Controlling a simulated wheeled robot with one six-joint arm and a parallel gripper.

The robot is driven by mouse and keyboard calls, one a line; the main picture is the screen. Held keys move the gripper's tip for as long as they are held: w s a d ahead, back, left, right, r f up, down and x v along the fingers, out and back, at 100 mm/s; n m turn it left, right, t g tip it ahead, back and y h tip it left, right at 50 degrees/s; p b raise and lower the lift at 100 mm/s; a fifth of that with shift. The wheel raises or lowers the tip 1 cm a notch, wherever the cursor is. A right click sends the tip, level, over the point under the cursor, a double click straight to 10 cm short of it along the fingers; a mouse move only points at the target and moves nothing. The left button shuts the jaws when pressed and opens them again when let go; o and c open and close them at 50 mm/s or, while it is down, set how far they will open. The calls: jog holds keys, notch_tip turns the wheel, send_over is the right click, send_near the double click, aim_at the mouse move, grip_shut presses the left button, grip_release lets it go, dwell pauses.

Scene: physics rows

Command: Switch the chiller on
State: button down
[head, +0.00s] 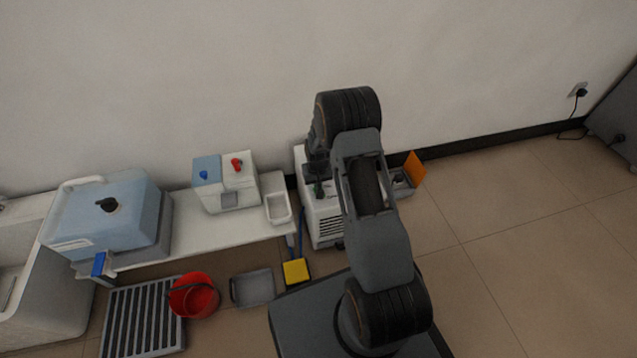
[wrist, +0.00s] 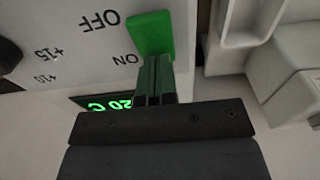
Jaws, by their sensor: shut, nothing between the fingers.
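The chiller (head: 326,228) is a white box with a dark vent grille, standing on the floor against the wall, partly hidden behind my arm in the head view. In the wrist view its top panel (wrist: 75,60) shows upside down, with OFF and ON labels beside a green switch (wrist: 150,32). A display on it (wrist: 108,103) is lit green and reads about 20 C. My gripper (wrist: 153,62) is shut and empty, its fingertips at the ON end of the switch. They overlap the switch's edge; I cannot tell whether they press it. In the head view my gripper (head: 318,188) is above the chiller.
A white bench (head: 180,235) left of the chiller holds a blue-lidded bath (head: 125,215), a small box with red and blue knobs (head: 226,180) and a white tray (head: 278,208). A red bucket (head: 195,297) and a grey tray (head: 253,288) are on the floor.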

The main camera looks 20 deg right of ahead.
jog(key=shift+s+f, duration=0.4)
jog(key=shift+f, duration=0.15)
jog(key=shift+s+a+p, duration=0.15)
jog(key=shift+s+p, duration=0.2)
jog(key=shift+s, duration=0.35)
jog(key=shift+r, duration=0.1)
notch_tip(320, 180, up, 15)
jog(key=p, duration=0.7)
jog(key=shift+w, duration=0.1)
jog(key=shift+s+t+b, duration=0.7)
jog(key=shift+s, duration=0.1)
